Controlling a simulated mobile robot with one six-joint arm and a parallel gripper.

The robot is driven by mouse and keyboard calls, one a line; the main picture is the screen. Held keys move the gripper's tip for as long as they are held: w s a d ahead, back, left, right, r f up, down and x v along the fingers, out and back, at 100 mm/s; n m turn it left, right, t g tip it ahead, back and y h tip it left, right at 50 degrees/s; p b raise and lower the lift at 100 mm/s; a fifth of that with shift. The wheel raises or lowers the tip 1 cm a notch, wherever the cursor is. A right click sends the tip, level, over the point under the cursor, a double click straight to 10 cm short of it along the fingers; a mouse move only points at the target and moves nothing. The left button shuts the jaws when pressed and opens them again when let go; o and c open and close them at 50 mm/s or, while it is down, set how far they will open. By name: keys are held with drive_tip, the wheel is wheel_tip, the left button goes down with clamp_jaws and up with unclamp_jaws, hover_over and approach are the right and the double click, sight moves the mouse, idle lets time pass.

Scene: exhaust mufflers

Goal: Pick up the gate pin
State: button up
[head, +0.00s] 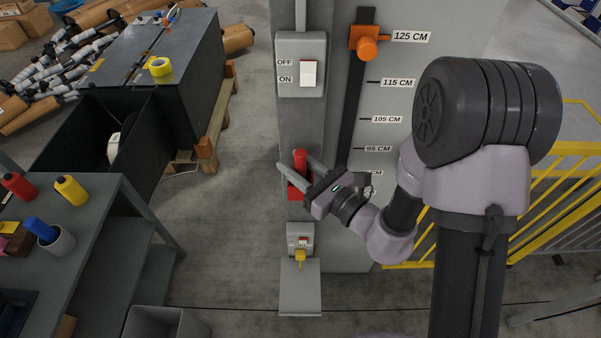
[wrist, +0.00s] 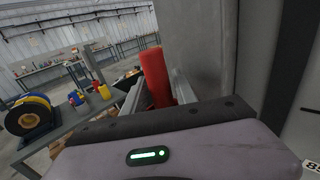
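The gate pin, seen as a red upright cylinder (head: 300,160), stands in a red holder (head: 294,191) on the grey post. My gripper (head: 288,160) is at the pin, its two pale fingers spread with one on each side of it. In the wrist view the red pin (wrist: 155,76) rises between the fingers, leaning slightly in the picture. I cannot tell whether either finger touches it. The pin's lower part is hidden by the fingers and my gripper body.
An OFF/ON switch box (head: 301,64) is above the pin. A small box with a yellow part (head: 300,255) is below it. A height scale with an orange slider (head: 367,43) stands to the right. A grey workbench (head: 95,215) is at left, and yellow railing (head: 560,149) at right.

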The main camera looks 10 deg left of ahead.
drive_tip(key=shift+x, duration=0.85)
drive_tip(key=shift+d, duration=0.1)
clamp_jaws()
